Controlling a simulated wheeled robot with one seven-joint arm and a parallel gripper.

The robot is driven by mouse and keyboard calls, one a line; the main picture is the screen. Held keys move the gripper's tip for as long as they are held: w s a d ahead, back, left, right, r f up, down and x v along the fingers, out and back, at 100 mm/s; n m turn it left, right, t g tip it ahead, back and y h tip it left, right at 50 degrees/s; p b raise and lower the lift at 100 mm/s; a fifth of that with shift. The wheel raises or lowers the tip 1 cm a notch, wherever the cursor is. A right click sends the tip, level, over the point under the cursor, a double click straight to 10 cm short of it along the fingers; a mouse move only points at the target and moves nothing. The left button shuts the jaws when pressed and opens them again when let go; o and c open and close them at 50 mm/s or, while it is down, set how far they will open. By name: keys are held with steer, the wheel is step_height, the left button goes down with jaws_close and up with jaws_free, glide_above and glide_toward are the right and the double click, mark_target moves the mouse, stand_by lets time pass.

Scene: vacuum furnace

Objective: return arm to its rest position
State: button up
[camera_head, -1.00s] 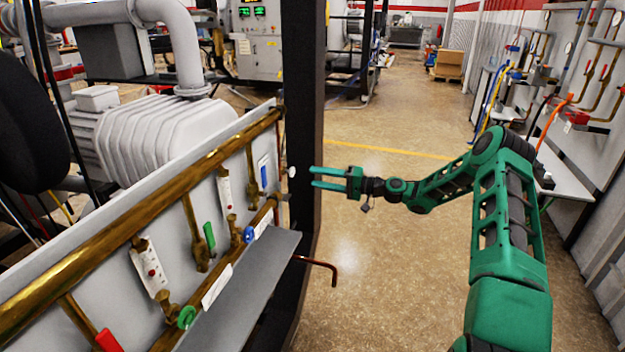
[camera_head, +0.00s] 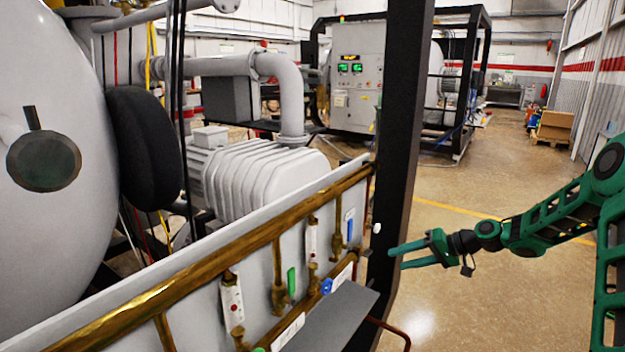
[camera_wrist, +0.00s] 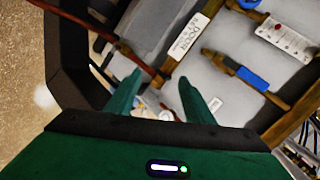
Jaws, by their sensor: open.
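My green arm reaches in from the right edge of the head view. My gripper (camera_head: 405,257) is open and empty, pointing left toward the black upright post (camera_head: 395,150) and the end of the brass-piped panel (camera_head: 200,290). In the wrist view the two green fingers of my gripper (camera_wrist: 158,95) are spread apart with nothing between them. Beyond them are a brass pipe, a blue-handled valve (camera_wrist: 250,79) and a label reading "DOOR" (camera_wrist: 188,36). I cannot tell how far the fingertips are from the post.
A grey shelf (camera_head: 335,320) juts from the panel, with a bent red rod (camera_head: 393,330) beside it. A grey ribbed pump (camera_head: 255,180) stands behind the panel. A control cabinet (camera_head: 355,85) is farther back. Open floor (camera_head: 470,270) lies below and around the arm.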

steer(key=s+d+r+m+g+h, duration=0.1)
steer(key=s+d+r+h, duration=0.25)
steer(key=s, duration=0.55)
steer(key=s+d+r+g+h, duration=0.2)
steer(key=s+d+r+h, duration=0.15)
steer(key=s, duration=0.55)
steer(key=s+d+r+m+g+h, duration=0.1)
steer(key=s+d+r+h, duration=0.2)
steer(key=s, duration=0.7)
steer(key=s+d+r+m, duration=0.1)
steer(key=s, duration=0.9)
steer(key=s+d+r+m+g, duration=0.1)
steer(key=s+m, duration=0.1)
steer(key=s, duration=0.9)
steer(key=shift+s+d+r, duration=0.15)
steer(key=shift+d, duration=0.05)
steer(key=shift+w+f, duration=0.25)
steer(key=shift+w, duration=0.4)
stand_by(0.6)
